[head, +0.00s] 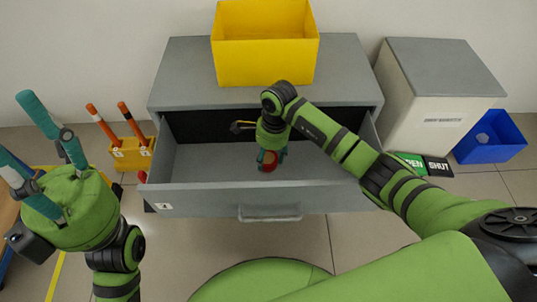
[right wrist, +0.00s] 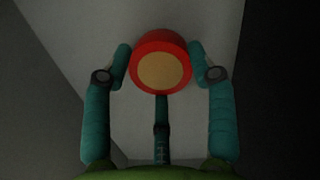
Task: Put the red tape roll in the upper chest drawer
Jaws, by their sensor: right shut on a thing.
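The red tape roll (right wrist: 160,62) has a tan core face and sits between the teal fingers of my right gripper (right wrist: 161,68) in the right wrist view. In the head view the roll (head: 268,162) shows partly below the right gripper (head: 270,160), inside the open upper drawer (head: 205,165) of the grey chest (head: 182,75). The gripper is shut on the roll. I cannot tell whether the roll touches the drawer floor. My left gripper (head: 38,148) is raised at the left, its teal fingers spread and empty.
A yellow bin (head: 265,65) stands on the chest top. A yellow holder (head: 130,155) with orange-and-black sticks is left of the chest. A pale grey box (head: 430,105), a blue bin (head: 490,137) and an OPEN/SHUT sign (head: 437,168) are at the right. The drawer's left part looks clear.

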